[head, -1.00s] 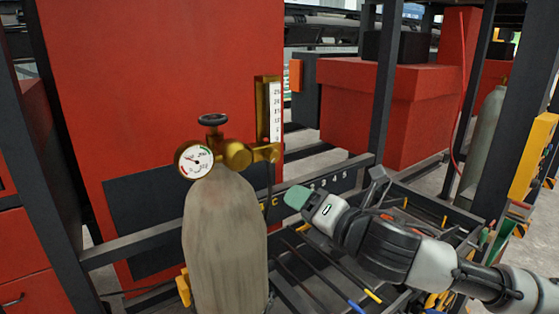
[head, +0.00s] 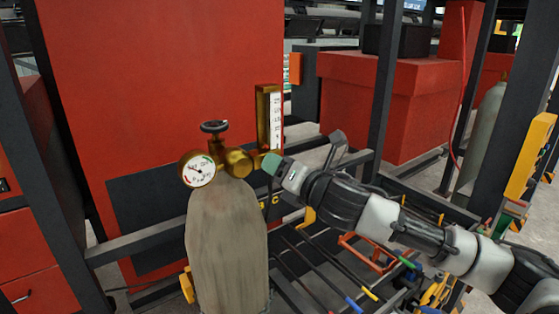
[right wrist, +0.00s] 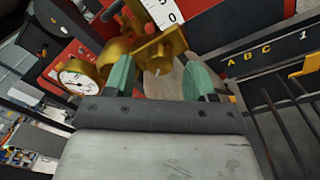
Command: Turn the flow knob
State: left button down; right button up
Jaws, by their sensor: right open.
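The brass regulator (head: 238,162) sits on top of a grey gas cylinder (head: 225,250), with a round white gauge (head: 198,170) and a black handwheel (head: 214,127). A brass flow meter with a white scale (head: 276,120) rises at its right end. The flow knob itself I cannot clearly make out; the meter's foot is partly hidden by my right gripper (head: 272,164). In the right wrist view, the green fingertips (right wrist: 160,78) are apart, with a brass block (right wrist: 155,52) and small pale pin just beyond and between them. Contact cannot be told. My left gripper is out of view.
A red cabinet (head: 160,90) stands behind the cylinder. A dark rack rail (head: 140,243) runs behind it. Rods and tools lie on the lower right rack, below my right arm. A red box (head: 385,100) and dark posts stand further back.

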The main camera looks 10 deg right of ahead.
jog(key=shift+w+a, duration=0.15)
jog(key=shift+w, duration=0.15)
jog(key=c, duration=0.9)
jog(key=shift+f+m, duration=0.1)
jog(key=shift+m, duration=0.2)
